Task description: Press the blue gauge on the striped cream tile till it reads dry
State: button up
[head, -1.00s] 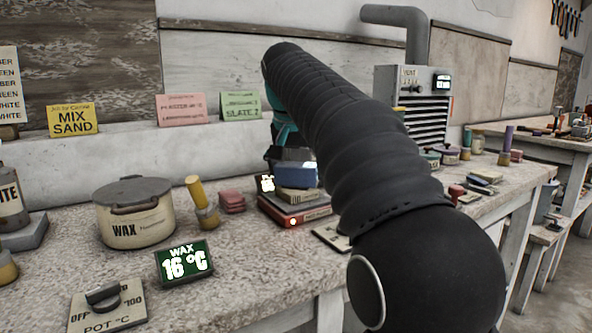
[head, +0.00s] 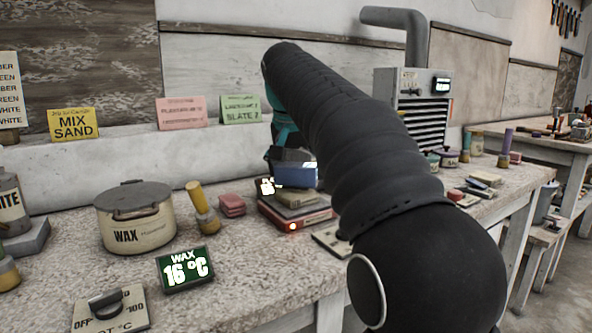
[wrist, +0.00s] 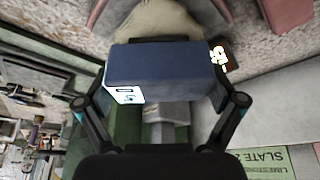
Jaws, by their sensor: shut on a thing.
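My gripper (head: 283,165) is shut on the blue gauge (head: 297,175), a box-shaped block. In the wrist view the gauge (wrist: 160,66) lies across between the two fingers, and a pale panel with a small dark window shows on its side. In the head view the gauge is just above a cream tile (head: 298,199) on top of a stack. I cannot tell whether they touch, and no stripes can be made out on this tile. The reading on the gauge is too small to read. My arm hides part of the area to the right.
The stack includes a red box (head: 295,222) with a lit spot, and a small lit display (head: 266,187) stands at its left. A wax pot (head: 136,228), a yellow-handled tool (head: 202,208) and a green display (head: 185,269) are to the left.

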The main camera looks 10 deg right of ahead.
aim_at(297, 164)
jog(key=shift+r+p, duration=1)
jog(key=shift+r, duration=1.9)
dwell(0.6)
